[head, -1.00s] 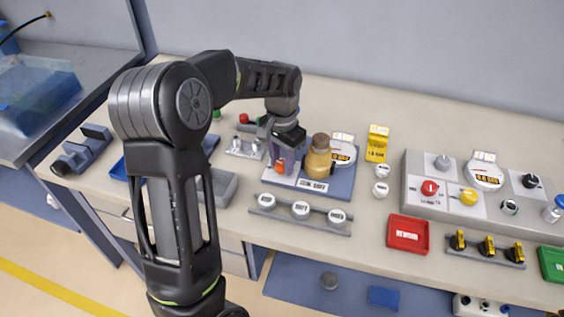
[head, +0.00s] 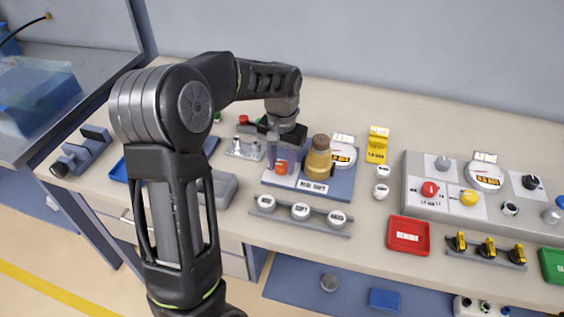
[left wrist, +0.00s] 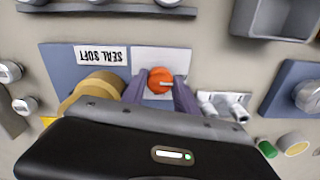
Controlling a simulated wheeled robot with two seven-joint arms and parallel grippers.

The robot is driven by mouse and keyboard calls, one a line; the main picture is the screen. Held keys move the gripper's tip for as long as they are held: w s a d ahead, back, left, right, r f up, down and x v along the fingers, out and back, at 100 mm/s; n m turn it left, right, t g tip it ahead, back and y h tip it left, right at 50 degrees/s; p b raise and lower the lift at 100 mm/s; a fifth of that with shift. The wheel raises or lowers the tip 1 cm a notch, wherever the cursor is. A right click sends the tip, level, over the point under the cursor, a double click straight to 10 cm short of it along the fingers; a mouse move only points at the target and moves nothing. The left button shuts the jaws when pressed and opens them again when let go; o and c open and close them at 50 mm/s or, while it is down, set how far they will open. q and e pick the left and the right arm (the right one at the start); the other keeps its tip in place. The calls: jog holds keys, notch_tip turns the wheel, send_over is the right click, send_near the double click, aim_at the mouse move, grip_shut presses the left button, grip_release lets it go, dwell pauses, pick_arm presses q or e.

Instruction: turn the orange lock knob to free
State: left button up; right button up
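The orange lock knob (head: 281,168) sits on a white panel of the blue SEAL SOFT plate (head: 342,188). In the left wrist view the round knob (left wrist: 160,78) shows a short pale pointer mark toward the right. My left gripper (head: 282,160) points down over it. In the left wrist view its two purple-grey fingers (left wrist: 160,88) stand apart, one on each side of the knob. Narrow gaps seem to show beside the knob, with no clear grip on it. My right gripper is in neither view.
A brass-coloured cylinder (head: 319,160) with a brown cap stands close beside the knob, near my left gripper. A grey rack with several white round caps (head: 300,211) lies in front. A small grey fixture (head: 240,149) is to the left. A red tray (head: 408,235) lies to the right.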

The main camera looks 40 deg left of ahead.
aim_at(282, 165)
pick_arm(q)
jog(key=o, duration=0.4)
notch_tip(282, 165, up, 8)
jog(key=shift+f+b, duration=0.1)
jog(key=shift+b, duration=0.3)
dwell(0.6)
